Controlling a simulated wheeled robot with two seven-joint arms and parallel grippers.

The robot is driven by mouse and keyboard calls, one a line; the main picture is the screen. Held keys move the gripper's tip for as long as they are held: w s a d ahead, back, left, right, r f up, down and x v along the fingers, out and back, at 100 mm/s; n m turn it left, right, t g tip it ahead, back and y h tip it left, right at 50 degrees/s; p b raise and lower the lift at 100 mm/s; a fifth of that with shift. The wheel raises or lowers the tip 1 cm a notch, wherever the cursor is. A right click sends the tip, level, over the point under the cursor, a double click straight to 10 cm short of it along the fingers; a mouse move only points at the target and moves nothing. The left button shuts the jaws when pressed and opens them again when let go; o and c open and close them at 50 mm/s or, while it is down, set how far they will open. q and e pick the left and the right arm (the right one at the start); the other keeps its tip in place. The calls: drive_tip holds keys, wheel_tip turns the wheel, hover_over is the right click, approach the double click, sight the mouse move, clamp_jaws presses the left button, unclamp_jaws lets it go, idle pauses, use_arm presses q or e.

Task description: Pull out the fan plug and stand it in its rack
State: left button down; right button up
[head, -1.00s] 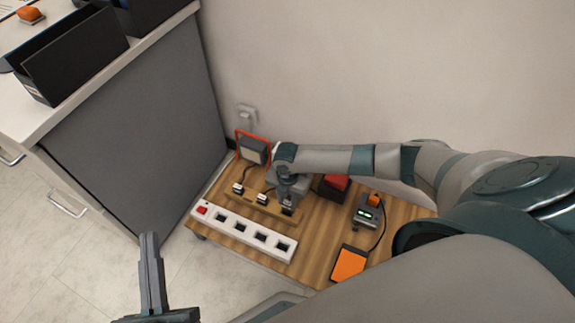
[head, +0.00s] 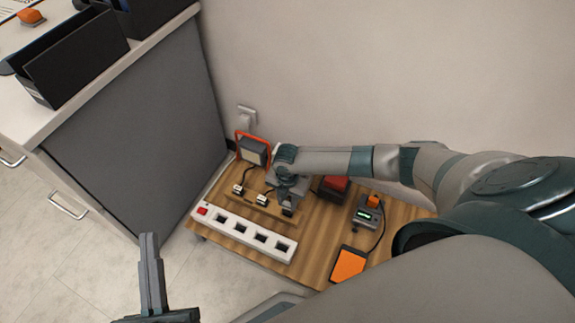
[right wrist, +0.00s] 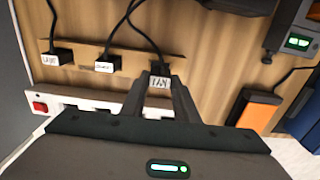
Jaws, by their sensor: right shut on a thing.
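The fan plug (right wrist: 160,82), black with a white label, is between the fingers of my right gripper (right wrist: 162,98), which is shut on it. In the head view my right gripper (head: 288,202) is at the right end of the wooden rack (head: 250,206). The plug is over or at that end; I cannot tell whether it rests in the rack. Two other labelled plugs (head: 239,189) (head: 262,198) stand along the rack. The white power strip (head: 268,240) in front shows several empty sockets. My left gripper (head: 149,238) is away at the lower left, its fingers seemingly together.
A grey device with an orange frame (head: 252,148) stands behind the rack. A small device with a green display (head: 366,216) and an orange pedal (head: 349,263) are on the right. A grey cabinet side (head: 150,130) bounds the left.

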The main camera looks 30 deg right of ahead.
sight(287, 204)
drive_tip(key=shift+p, duration=0.5)
idle(0.8)
drive_tip(key=shift+f+b, duration=1.05)
drive_tip(key=shift+f, duration=0.65)
idle(1.0)
drive_tip(key=o, duration=1.2)
drive_tip(key=shift+r, duration=0.15)
wheel_tip(287, 204, up, 17)
drive_tip(key=p, duration=0.5)
drive_tip(key=shift+r, duration=0.15)
